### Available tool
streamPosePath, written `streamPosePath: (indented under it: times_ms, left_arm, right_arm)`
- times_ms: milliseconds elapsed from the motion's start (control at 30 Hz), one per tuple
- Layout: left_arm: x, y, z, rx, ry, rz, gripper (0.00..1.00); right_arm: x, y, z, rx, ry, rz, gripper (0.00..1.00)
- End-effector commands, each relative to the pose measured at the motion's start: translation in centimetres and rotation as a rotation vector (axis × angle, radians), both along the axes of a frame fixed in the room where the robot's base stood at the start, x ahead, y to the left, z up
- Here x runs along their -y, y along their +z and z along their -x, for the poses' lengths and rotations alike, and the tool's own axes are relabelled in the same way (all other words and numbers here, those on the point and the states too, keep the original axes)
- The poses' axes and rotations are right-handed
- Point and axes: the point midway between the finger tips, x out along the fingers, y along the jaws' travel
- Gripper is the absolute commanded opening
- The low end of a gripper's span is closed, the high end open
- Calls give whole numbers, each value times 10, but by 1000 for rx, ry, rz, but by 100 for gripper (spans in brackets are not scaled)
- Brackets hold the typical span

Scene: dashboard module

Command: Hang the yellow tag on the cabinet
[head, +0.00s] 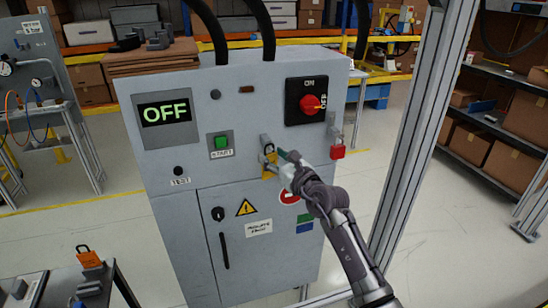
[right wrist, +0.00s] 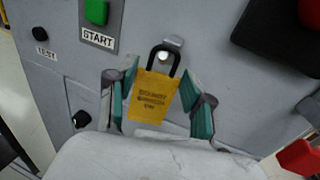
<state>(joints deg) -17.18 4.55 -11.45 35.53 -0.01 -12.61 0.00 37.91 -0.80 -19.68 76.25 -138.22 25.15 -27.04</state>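The yellow tag (right wrist: 153,95) has a black loop and dark print. It is upright against the cabinet (head: 160,210) front, its loop at a small metal hook (right wrist: 174,41). Whether the loop is over the hook or just in front of it is hard to tell. In the head view the tag (head: 269,171) is partly covered by my right gripper (head: 283,160). In the right wrist view the gripper (right wrist: 159,80) has its teal-padded fingers on both side edges of the tag, their tips close against it. My left gripper is out of view.
A red padlock (head: 338,152) hangs right of the gripper, below the red rotary switch (head: 311,104). The green START button (head: 222,142) is to the left. A metal post (head: 415,140) rises at right.

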Motion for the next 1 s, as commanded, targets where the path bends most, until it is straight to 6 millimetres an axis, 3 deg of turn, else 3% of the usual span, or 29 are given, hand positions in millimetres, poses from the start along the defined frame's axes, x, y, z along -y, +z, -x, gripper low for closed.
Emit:
streamPosePath:
  times_ms: [33, 167, 567, 767, 1000]
  left_arm:
    - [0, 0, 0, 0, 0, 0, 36]
    - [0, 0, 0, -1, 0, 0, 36]
    - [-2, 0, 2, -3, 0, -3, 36]
    - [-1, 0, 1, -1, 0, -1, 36]
    - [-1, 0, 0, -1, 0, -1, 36]
  right_arm:
    - [0, 0, 0, 0, 0, 0, 59]
    - [0, 0, 0, 0, 0, 0, 80]
    - [3, -1, 4, -1, 0, 0, 80]
    - [19, -1, 29, 0, -2, 0, 80]
    - [47, -1, 72, -1, -1, 1, 80]
